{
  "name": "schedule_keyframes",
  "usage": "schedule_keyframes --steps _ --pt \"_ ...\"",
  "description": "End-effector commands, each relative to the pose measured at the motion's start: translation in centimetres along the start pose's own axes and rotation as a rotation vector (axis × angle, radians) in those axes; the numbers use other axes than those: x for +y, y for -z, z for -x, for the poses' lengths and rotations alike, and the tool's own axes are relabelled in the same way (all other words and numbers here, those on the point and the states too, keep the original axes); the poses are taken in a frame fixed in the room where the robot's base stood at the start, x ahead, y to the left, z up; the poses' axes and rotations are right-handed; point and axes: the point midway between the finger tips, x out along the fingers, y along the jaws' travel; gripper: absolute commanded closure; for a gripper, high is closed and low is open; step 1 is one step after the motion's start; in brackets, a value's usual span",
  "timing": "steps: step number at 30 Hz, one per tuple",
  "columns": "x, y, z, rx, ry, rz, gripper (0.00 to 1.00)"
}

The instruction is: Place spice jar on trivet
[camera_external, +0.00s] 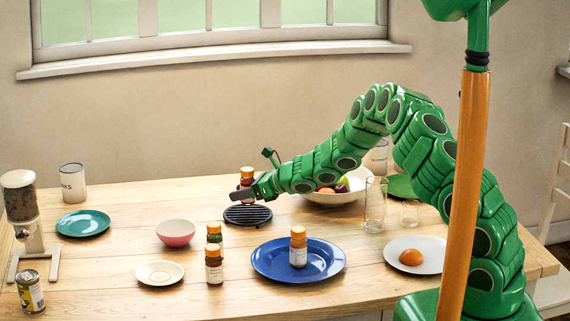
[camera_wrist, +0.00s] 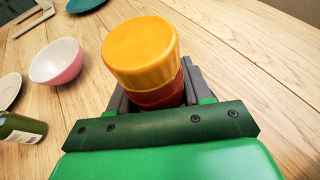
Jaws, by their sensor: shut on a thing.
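A spice jar (camera_external: 247,173) with an orange cap and red contents is held between the jaws of my gripper (camera_external: 243,194). In the wrist view the jar (camera_wrist: 142,52) stands between the dark fingers of my gripper (camera_wrist: 158,92), its cap facing the camera; the lower part of the jar is hidden. The black slatted trivet (camera_external: 248,215) lies on the table just below my gripper in the external view. Whether the jar touches the trivet or is above or behind it cannot be told. The trivet does not show in the wrist view.
Two more jars (camera_external: 214,268) stand left of a blue plate (camera_external: 262,267), which bears another jar (camera_external: 298,247). A pink bowl (camera_external: 176,233) and a small cream saucer (camera_external: 160,272) are at left. A fruit bowl (camera_external: 352,195) and a glass (camera_external: 375,205) stand right of the trivet.

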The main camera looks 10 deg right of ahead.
Motion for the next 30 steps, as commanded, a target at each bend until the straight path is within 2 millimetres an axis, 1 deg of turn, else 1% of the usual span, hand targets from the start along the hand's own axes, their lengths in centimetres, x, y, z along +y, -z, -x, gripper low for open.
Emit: schedule_keyframes --steps 3,10,23,24,29,30 --pt "-0.1 0.4 -0.5 0.000 -0.001 0.002 0.85" --pt "-0.2 2.9 -1.4 0.004 0.001 0.000 0.85" --pt "-0.2 3.2 -1.6 0.001 0.001 0.001 0.85" --pt "-0.2 3.2 -1.6 0.001 0.001 0.001 0.50" --pt "-0.2 3.2 -1.6 0.001 0.001 0.001 0.26" --pt "-0.2 3.2 -1.6 0.001 0.001 0.001 0.26"
